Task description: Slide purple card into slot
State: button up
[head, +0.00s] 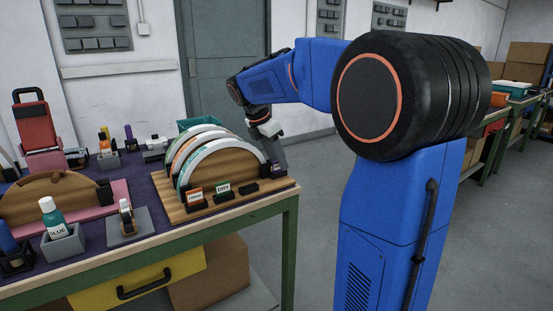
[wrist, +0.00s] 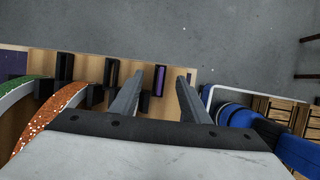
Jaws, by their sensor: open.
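The purple card (wrist: 160,80) shows in the wrist view as a narrow purple strip within a black holder, lying between my fingertips with a gap on each side. In the head view it shows as a small purple patch (head: 276,169) at the right end of the wooden board (head: 180,213). My gripper (wrist: 160,77) is open and points down over it, not gripping. Black slot holders stand along the board's front; one (head: 222,196) bears a DRY label and another (head: 195,205) an orange label. A black holder (head: 249,188) to their right shows no card.
Curved arcs (head: 214,146) in white, orange and green rise from the board, close left of my gripper. Open floor lies right of the table.

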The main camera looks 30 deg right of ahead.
jog(key=shift+r, duration=0.1)
jog(key=shift+r, duration=3.9)
jog(key=s+a+f+m+t+y, duration=0.1)
jog(key=s+a+f+m, duration=0.4)
jog(key=s, duration=0.5)
jog(key=s+a+f+m+t+y, duration=0.2)
jog(key=s+a+f+m, duration=0.3)
jog(key=s, duration=0.5)
jog(key=s+a+f+m+t+y, duration=0.1)
jog(key=s+a+f+m, duration=0.4)
jog(key=s+f+m, duration=0.3)
notch_tip(320, 180, down, 2)
jog(key=shift+s+f+t, duration=0.15)
jog(key=shift+s+t, duration=0.15)
jog(key=shift+s, duration=0.8)
